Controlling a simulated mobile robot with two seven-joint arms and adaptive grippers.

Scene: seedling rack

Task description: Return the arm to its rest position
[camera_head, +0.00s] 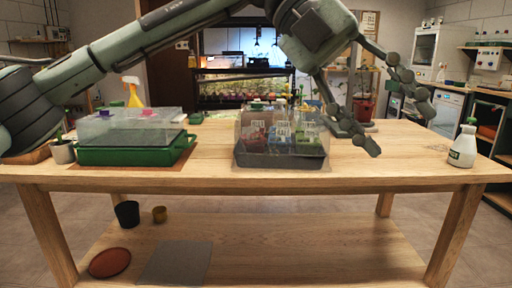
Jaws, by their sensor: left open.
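My left arm reaches in from the upper left across the top of the picture. Its gripper (400,132) is open and empty, with the two fingers spread apart. It appears above the right half of the wooden table (405,172), to the right of the clear-sided rack (282,158) with a dark base and several small plant containers. The other points down to the right. My right gripper does not show.
A green tray with a clear lid (130,153) stands on the table's left. A yellow spray bottle (132,92) is behind it. A white bottle (463,146) stands near the right end. The lower shelf (290,245) holds a black pot (127,214). The table's front right is clear.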

